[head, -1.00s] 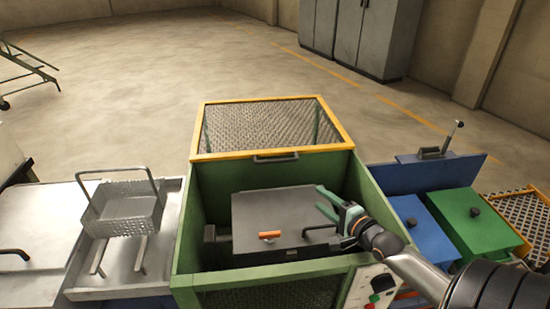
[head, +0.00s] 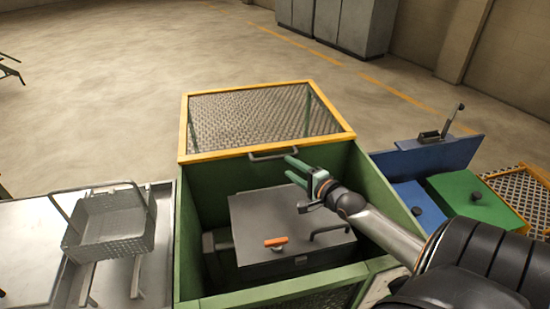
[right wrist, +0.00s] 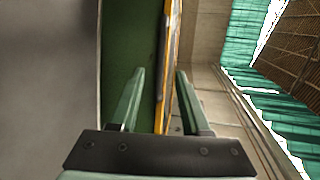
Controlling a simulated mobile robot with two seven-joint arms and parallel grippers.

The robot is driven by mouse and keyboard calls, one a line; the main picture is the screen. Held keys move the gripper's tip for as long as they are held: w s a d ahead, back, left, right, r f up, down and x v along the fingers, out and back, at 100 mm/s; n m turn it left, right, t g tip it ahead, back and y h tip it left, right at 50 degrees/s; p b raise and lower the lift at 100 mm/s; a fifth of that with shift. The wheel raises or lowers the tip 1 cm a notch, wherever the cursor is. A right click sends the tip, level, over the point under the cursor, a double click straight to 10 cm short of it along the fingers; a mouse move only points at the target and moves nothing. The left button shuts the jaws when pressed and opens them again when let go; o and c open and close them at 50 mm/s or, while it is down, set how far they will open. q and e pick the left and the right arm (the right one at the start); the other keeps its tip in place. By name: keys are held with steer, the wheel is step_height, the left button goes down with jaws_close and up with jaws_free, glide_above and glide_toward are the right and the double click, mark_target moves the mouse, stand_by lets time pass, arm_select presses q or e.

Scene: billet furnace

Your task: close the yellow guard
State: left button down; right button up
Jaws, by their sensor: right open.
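The yellow guard (head: 266,152) is a yellow-framed mesh panel standing open at the back of the green enclosure (head: 195,225). A dark handle (head: 265,157) is on its front bar. My right gripper (head: 290,168) is open and empty, with its fingertips just in front of and below the right end of the handle; I cannot tell whether they touch. In the right wrist view, the guard's yellow edge (right wrist: 168,75) shows between the two open fingers (right wrist: 158,95). My left gripper is not in view.
Inside the enclosure is a grey box with a lid (head: 285,222) and an orange-handled part (head: 276,242). A wire basket (head: 112,230) stands on the left bench. Blue and green boxes (head: 470,193) stand at right.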

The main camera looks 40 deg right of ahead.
mark_target(277, 159)
steer(key=w, duration=0.2)
steer(key=w+f, duration=0.1)
steer(key=w, duration=0.2)
steer(key=w+d+b, duration=0.1)
steer(key=w, duration=0.2)
steer(key=shift+f, duration=0.2)
steer(key=shift+c, duration=0.2)
jaws_close()
stand_by(1.1)
